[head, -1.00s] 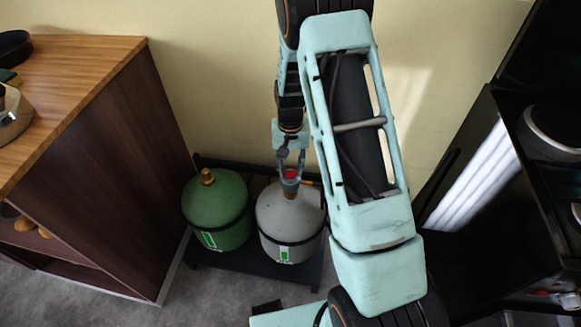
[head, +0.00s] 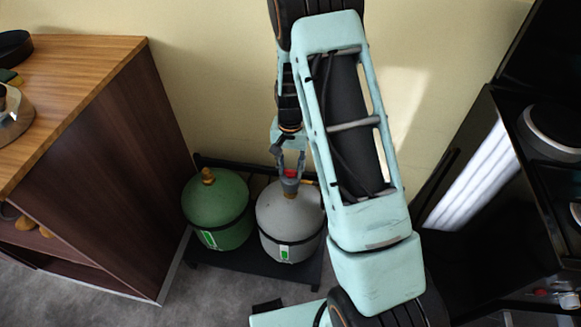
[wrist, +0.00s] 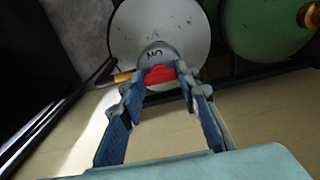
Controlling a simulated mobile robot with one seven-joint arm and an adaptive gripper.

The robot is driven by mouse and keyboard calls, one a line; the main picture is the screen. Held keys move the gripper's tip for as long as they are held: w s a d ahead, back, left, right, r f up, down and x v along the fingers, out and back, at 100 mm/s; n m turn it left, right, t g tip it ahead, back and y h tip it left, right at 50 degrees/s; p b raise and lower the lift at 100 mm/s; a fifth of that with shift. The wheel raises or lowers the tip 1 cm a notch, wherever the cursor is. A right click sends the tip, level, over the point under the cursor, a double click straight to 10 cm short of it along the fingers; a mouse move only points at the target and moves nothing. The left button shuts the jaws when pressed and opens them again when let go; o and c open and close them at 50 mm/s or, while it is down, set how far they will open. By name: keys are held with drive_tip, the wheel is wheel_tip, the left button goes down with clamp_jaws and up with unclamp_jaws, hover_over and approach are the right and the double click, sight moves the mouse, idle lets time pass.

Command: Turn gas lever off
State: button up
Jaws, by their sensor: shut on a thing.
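A grey gas tank (head: 290,217) stands on a low black rack, with a valve on top. The valve carries a red lever (wrist: 160,74) on a grey cap marked "ON" in the wrist view. The lever shows as a small red patch in the head view (head: 291,174). My gripper (head: 290,168) reaches down from above and is shut on the red lever. In the wrist view its blue-padded fingers (wrist: 160,82) lie on both sides of the lever. Part of the valve is hidden behind the fingers.
A green tank (head: 217,212) with a brass valve stands close on the left of the grey one. Both sit on a black rack (head: 250,275) against the cream wall. A wooden cabinet (head: 110,150) stands left; a dark appliance (head: 500,210) stands right.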

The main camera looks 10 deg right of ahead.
sight(290, 170)
drive_tip(key=o, duration=1.2)
drive_tip(key=shift+c, duration=0.2)
drive_tip(key=shift+r, duration=0.15)
wheel_tip(290, 170, up, 12)
